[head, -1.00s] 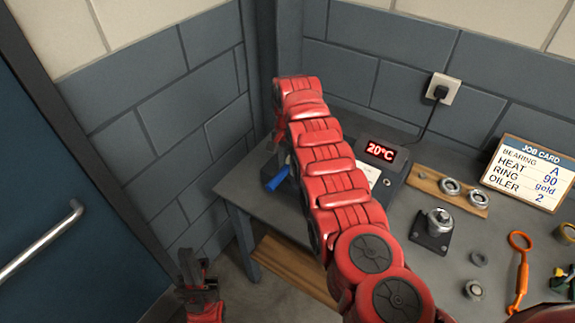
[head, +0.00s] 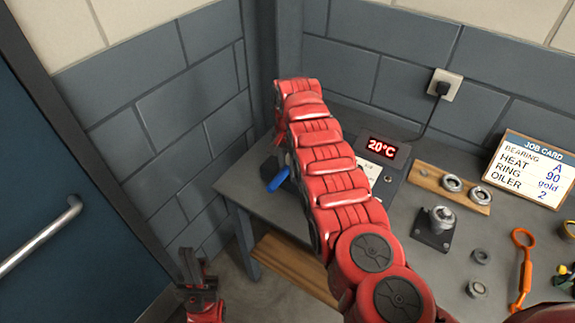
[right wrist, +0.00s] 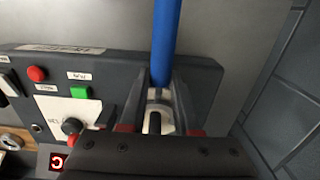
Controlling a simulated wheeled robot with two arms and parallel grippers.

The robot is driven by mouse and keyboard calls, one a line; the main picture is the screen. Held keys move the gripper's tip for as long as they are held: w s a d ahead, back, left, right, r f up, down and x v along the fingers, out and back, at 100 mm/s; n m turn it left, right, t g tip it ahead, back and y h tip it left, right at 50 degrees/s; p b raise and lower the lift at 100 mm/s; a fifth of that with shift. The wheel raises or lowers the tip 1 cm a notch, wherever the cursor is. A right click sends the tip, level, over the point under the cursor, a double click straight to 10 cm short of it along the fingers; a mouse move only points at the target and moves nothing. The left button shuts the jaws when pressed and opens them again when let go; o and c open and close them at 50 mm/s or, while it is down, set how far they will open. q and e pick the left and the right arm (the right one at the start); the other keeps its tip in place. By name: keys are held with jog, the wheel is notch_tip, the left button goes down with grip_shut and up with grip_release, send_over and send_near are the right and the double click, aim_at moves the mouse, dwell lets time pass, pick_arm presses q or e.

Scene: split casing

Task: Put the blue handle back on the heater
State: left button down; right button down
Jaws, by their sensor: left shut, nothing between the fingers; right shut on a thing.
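The blue handle (head: 278,180) shows at the left end of the heater, near the table's left edge, in the head view. In the right wrist view the handle (right wrist: 166,45) runs down from the top edge to between the fingers of my right gripper (right wrist: 160,88), which is shut on it. The heater (right wrist: 115,68) is a dark grey box with red and green buttons; its display (head: 383,147) reads 20°C. My right arm covers much of it in the head view. I cannot tell whether the handle is seated. My left gripper (head: 198,268) is shut and empty, low beside the table.
A wooden board with rings (head: 428,178), a metal fixture (head: 435,228), an orange tool (head: 524,262) and a job card (head: 530,170) are to the right. A wall stands close behind and left. A blue door (head: 45,180) is at far left.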

dwell(0.8)
jog(key=c, duration=0.6)
grip_release()
jog(key=shift+o, duration=0.2)
jog(key=shift+f, duration=0.1)
jog(key=shift+r, duration=0.3)
notch_tip(320, 180, up, 10)
jog(key=p, duration=0.1)
jog(key=shift+p, duration=0.35)
